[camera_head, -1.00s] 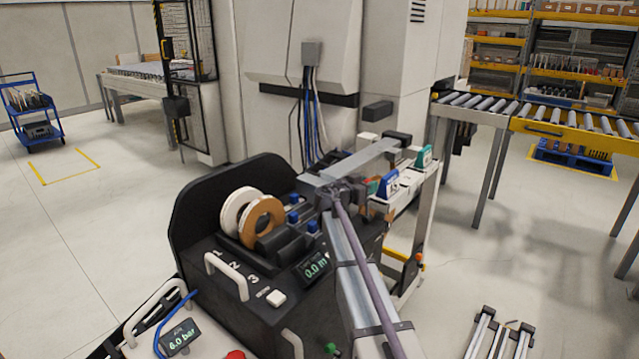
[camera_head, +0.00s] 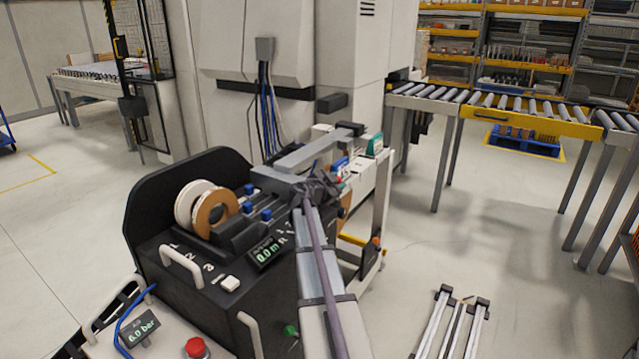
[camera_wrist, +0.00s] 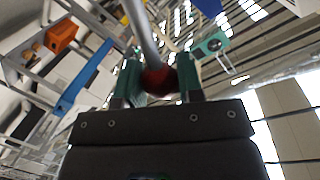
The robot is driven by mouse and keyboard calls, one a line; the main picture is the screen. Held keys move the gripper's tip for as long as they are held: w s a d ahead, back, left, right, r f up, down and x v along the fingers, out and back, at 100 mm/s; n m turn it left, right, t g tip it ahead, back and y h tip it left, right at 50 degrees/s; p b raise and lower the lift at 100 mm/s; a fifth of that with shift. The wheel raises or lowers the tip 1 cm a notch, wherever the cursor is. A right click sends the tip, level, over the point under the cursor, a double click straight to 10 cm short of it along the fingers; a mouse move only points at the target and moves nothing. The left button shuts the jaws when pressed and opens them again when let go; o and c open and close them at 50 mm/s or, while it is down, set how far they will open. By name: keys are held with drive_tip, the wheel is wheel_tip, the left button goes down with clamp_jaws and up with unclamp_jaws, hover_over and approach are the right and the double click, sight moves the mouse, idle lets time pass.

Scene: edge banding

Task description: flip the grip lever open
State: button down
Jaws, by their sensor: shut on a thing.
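The grip lever shows in the wrist view as a grey rod (camera_wrist: 141,32) with a red ball knob (camera_wrist: 158,80) at its end. My gripper (camera_wrist: 160,78) has its two teal fingers on either side of the red knob, shut on it. In the head view my gripper (camera_head: 338,182) is small and partly hidden behind my arm's wrist, beside the white units with blue and teal tags. The lever's base cannot be made out.
The black banding machine (camera_head: 190,275) with white and brown tape reels (camera_head: 211,212) stands left of my arm. A blue tag (camera_head: 340,164) and a teal tag (camera_head: 376,145) stand close by the gripper. Roller conveyors (camera_head: 530,118) are at the right; open floor lies before them.

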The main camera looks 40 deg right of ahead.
idle(0.3)
drive_tip(key=c, duration=1)
unclamp_jaws()
drive_tip(key=shift+s, duration=0.1)
drive_tip(key=shift+c, duration=0.2)
drive_tip(key=p+v, duration=0.1)
drive_tip(key=v, duration=0.9)
drive_tip(key=shift+a+p, duration=0.35)
drive_tip(key=shift+a, duration=0.05)
